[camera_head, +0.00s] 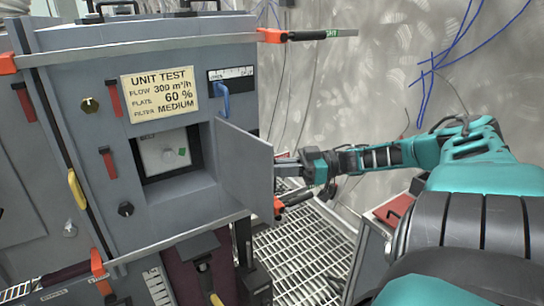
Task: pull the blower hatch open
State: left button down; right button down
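The blower unit (70,110) is a grey cabinet at the left, with a square recess in its front. The hatch (247,168) is a flat grey panel standing out from the front at the recess's right side, so the recess is uncovered. My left gripper is out of view.
A yellow label (160,94) and a blue handle (222,98) sit above the recess. Orange-ended bars (290,35) stick out to the right. A red-topped box (392,212) stands below my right arm. Open metal grating (305,250) forms the floor.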

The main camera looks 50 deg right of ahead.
jog(key=shift+w+d+r, duration=0.35)
jog(key=shift+w+d, duration=0.1)
jog(key=shift+d, duration=0.2)
jog(key=c, duration=1.2)
grip_release()
jog(key=shift+w+a+f, duration=0.15)
jog(key=shift+w+f, duration=0.05)
jog(key=shift+w, duration=0.05)
jog(key=shift+o, duration=0.2)
jog(key=shift+s+f, duration=0.15)
jog(key=v, duration=1.3)
jog(key=shift+a, duration=0.1)
